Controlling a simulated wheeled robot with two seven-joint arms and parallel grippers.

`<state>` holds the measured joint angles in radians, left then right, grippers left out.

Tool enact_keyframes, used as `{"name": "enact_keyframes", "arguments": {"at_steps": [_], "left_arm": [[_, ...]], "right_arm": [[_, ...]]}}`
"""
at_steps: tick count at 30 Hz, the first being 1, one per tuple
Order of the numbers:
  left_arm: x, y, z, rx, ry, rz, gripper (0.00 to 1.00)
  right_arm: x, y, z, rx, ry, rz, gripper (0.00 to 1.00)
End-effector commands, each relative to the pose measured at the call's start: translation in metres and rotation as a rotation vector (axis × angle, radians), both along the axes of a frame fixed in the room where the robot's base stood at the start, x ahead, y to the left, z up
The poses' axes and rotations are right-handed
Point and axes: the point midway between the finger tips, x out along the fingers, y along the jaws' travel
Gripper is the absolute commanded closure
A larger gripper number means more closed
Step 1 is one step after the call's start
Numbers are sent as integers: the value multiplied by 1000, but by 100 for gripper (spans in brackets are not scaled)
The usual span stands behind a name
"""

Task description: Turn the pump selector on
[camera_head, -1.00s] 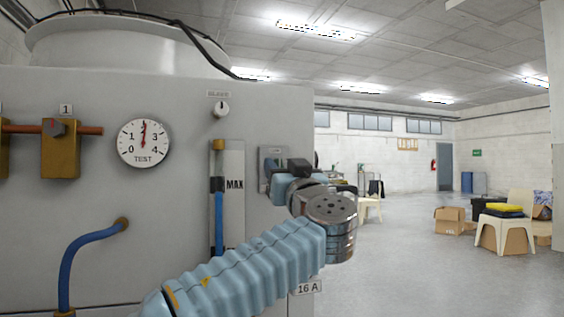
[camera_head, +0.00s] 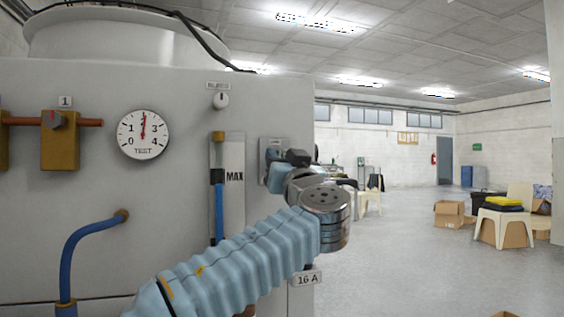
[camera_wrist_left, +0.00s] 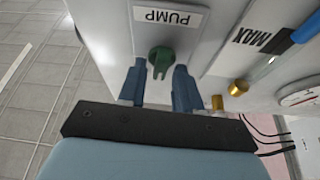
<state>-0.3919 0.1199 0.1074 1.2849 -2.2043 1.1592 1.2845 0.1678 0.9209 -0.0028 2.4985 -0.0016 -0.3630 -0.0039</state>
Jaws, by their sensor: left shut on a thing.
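The pump selector is a green knob (camera_wrist_left: 161,60) below a white PUMP label (camera_wrist_left: 168,17) on the grey panel in the left wrist view. Its narrow handle part points down in that picture, between the two blue fingers. My left gripper (camera_wrist_left: 158,82) is shut on the selector, one finger on each side. In the head view my left gripper (camera_head: 272,152) is at the right end of the machine's front. There, the wrist and fingers hide the selector. My right gripper is not in view.
The machine front (camera_head: 185,80) carries a TEST gauge (camera_head: 143,134), a small white knob (camera_head: 220,100), a MAX level tube (camera_head: 218,190) and a blue hose (camera_head: 80,245). A 16 A label (camera_head: 306,279) is under my arm. Open floor lies right, with chairs and boxes (camera_head: 448,213) farther off.

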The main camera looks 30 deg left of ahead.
Motion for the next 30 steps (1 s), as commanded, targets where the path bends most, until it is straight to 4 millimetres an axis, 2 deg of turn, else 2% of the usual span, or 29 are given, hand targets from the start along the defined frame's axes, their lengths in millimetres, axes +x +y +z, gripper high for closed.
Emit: {"name": "enact_keyframes", "arguments": {"at_steps": [6, 14, 23, 30], "left_arm": [[-1, 0, -1, 103, 119, -1, 97], [-1, 0, 1, 261, 306, -1, 97], [0, 0, 3, 447, 522, -3, 97], [0, 0, 5, 593, 697, -2, 97]], "right_arm": [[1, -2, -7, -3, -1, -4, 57], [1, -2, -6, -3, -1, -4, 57], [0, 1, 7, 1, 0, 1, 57], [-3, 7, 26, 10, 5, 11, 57]]}}
